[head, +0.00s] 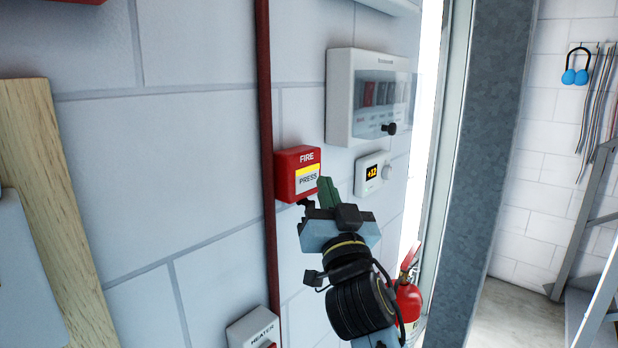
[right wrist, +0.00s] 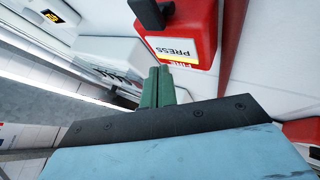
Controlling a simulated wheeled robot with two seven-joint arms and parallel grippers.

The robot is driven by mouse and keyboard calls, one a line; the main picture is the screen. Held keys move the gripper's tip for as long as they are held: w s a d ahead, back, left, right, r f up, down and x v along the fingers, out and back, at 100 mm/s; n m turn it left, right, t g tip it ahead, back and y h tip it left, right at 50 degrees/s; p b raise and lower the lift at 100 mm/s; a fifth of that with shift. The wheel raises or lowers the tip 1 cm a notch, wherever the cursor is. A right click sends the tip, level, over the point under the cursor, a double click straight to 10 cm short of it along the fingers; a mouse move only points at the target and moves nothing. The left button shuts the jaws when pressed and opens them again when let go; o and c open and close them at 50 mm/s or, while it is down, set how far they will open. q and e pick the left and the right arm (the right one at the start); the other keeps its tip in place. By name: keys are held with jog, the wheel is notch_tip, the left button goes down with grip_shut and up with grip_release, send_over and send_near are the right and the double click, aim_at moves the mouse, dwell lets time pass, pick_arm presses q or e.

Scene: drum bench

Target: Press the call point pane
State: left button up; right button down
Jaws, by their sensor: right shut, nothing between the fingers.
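The call point is a red box (head: 285,176) marked FIRE on the wall. Its white pane (head: 307,181) reads PRESS below a yellow band. My right gripper (head: 325,188) is shut and empty, its green fingers in front of the pane's lower right in the head view. In the right wrist view the red box (right wrist: 205,20) and pane (right wrist: 172,49) are upside down, just past the shut green fingertips (right wrist: 157,72). I cannot tell whether the tips touch the pane. My left gripper is not in view.
A grey breaker box (head: 340,98) with a clear cover and a small thermostat (head: 361,182) are right of the call point. A dark red pipe (head: 266,110) runs vertically on its left. A heater switch (head: 250,330) is below, and a red extinguisher (head: 408,300) stands lower right.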

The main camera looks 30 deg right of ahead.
jog(key=s, duration=0.1)
jog(key=s+d, duration=0.1)
jog(key=s, duration=0.1)
jog(key=s+d, duration=0.1)
jog(key=s, duration=0.1)
jog(key=shift+p, duration=0.35)
jog(key=shift+f, duration=0.1)
